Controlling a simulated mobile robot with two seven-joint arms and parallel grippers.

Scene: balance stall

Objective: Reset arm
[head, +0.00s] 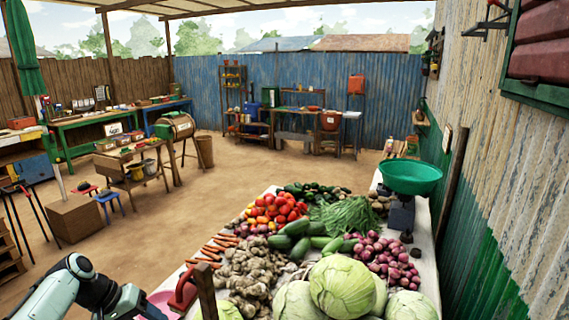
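My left arm comes in at the bottom left corner, and my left gripper (140,306) is at the bottom edge, cut off by the frame. Its fingertips are too unclear to tell open from shut. It is beside a pink bowl or basin (162,300), mostly hidden, and left of a red object (184,290) by a dark wooden post (206,290). My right arm and gripper are not in view. A scale with a green pan (411,176) stands at the table's right side, with small dark weights (415,252) nearby.
The white-covered stall table (425,225) holds cabbages (343,287), ginger (250,268), carrots (214,250), tomatoes (275,210), cucumbers (298,230) and red onions (380,255). A corrugated wall (500,150) closes the right.

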